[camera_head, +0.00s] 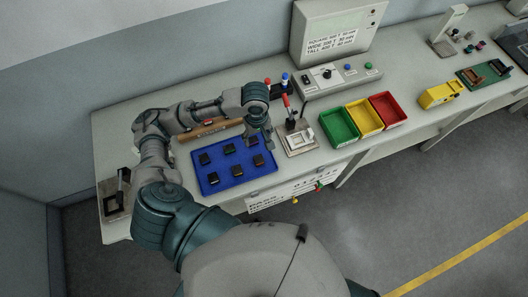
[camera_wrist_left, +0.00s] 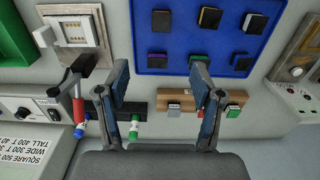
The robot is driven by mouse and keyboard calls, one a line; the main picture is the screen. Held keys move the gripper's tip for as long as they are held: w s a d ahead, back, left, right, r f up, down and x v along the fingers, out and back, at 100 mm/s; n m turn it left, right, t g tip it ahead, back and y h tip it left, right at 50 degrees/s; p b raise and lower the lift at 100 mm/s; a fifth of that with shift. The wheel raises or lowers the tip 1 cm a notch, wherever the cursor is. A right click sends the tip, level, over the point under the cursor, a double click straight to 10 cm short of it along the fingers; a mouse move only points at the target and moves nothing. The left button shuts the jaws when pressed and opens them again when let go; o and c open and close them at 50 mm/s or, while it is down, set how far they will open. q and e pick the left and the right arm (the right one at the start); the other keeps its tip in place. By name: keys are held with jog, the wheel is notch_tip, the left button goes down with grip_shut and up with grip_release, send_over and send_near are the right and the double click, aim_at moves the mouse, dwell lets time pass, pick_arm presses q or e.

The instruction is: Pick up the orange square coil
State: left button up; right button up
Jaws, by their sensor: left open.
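Several dark square coils lie in two rows on a blue tray (camera_head: 208,186); one dark square coil (camera_head: 228,149) sits near the tray's middle in the head view. The left wrist view shows the tray (camera_wrist_left: 181,40) at the top, with a square coil (camera_wrist_left: 210,17) showing a thin tan or orange edge. I cannot tell surely which coil is the orange one. My left gripper (camera_head: 262,138) is over the tray's far right corner. In the left wrist view the left gripper (camera_wrist_left: 158,85) is open, with nothing between its fingers. My right gripper is not in view.
A wooden bar (camera_head: 207,129) lies behind the tray, partly under my left arm. A small press fixture (camera_head: 297,139) with a red handle stands right of the tray. Green (camera_head: 338,126), yellow (camera_head: 364,117) and red (camera_head: 388,108) bins stand further right. A control console (camera_head: 325,78) is behind.

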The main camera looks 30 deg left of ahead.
pick_arm(q)
send_over(258, 157)
jog(key=f, duration=1.1)
jog(key=shift+s+a+b, duration=0.15)
jog(key=shift+a+b, duration=0.15)
jog(key=shift+b, duration=0.1)
jog(key=f, duration=0.5)
jog(key=shift+d, duration=0.4)
jog(key=shift+a, duration=0.15)
jog(key=c, duration=1.2)
